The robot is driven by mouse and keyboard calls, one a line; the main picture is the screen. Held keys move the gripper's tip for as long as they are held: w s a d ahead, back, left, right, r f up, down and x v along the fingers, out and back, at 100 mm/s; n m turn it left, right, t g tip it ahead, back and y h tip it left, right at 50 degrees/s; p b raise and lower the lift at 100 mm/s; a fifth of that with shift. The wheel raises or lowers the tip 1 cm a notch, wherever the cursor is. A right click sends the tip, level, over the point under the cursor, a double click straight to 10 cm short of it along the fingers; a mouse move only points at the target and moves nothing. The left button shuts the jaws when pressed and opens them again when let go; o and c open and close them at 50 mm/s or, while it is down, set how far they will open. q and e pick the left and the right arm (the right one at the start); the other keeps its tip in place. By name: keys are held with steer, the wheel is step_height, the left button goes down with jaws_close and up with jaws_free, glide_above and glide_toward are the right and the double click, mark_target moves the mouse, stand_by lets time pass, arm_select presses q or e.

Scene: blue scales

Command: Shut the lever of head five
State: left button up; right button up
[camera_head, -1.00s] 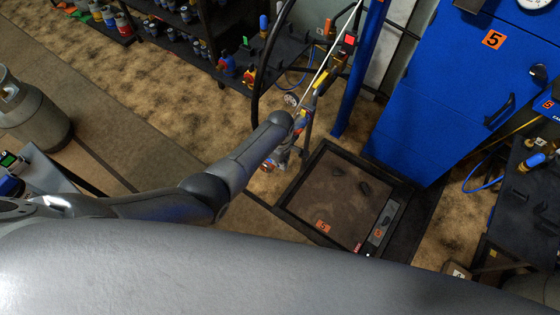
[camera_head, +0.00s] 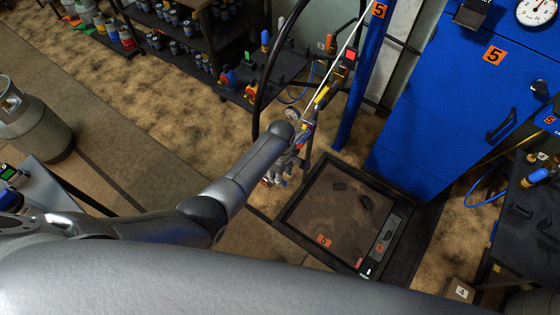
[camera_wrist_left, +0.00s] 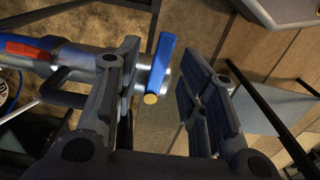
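In the left wrist view a metal filling head (camera_wrist_left: 85,62) with a red part comes in from the left. Its blue lever (camera_wrist_left: 163,58) with a yellowish end stands crosswise at the head's right end. My left gripper (camera_wrist_left: 157,70) is open, with the lever in the gap between its fingers, closer to the left finger; I cannot tell whether they touch. In the head view my left gripper (camera_head: 280,170) is partly hidden behind my arm, beside the hanging filling head (camera_head: 304,130) at the blue post marked 5 (camera_head: 352,90). My right gripper is not in view.
A floor scale (camera_head: 325,238) marked 5 lies below the head, its platform empty of cylinders. A blue cabinet (camera_head: 450,100) marked 5 stands behind. A black hose (camera_head: 262,85) hangs close to my arm. A grey gas cylinder (camera_head: 40,130) stands at the left.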

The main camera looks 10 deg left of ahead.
arm_select(q)
step_height(320, 180, up, 9)
stand_by(0.4)
stand_by(0.4)
